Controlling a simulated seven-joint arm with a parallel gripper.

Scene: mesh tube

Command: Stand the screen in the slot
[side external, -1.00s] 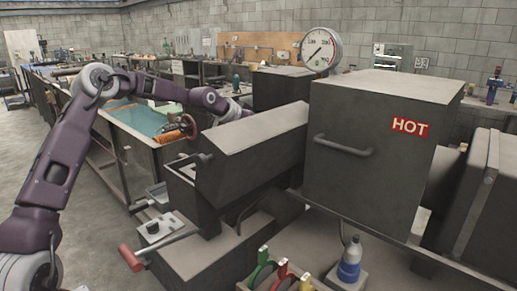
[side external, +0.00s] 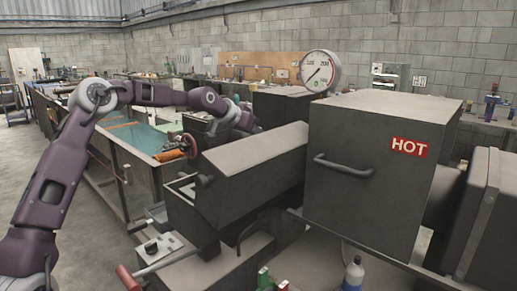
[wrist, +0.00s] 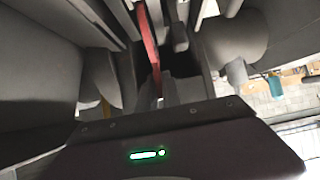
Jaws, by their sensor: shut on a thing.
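My gripper is behind the dark boxes in the side view, where only my wrist end shows above the long grey box (side external: 250,160). In the wrist view, my gripper (wrist: 155,85) is close in among dark grey parts. A thin red strip (wrist: 151,45) runs upright between the fingers, seen nearly edge-on. It looks like an edge of the screen, but its face and mesh do not show. The slot cannot be made out in either view. I cannot tell whether the strip touches anything beyond the fingers.
A large dark box with a red HOT label (side external: 408,147) and a handle stands right of the long box. A round gauge (side external: 320,71) rises behind it. A red-ended lever (side external: 128,279) sticks out at the front left. A bottle (side external: 353,275) stands at the bottom.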

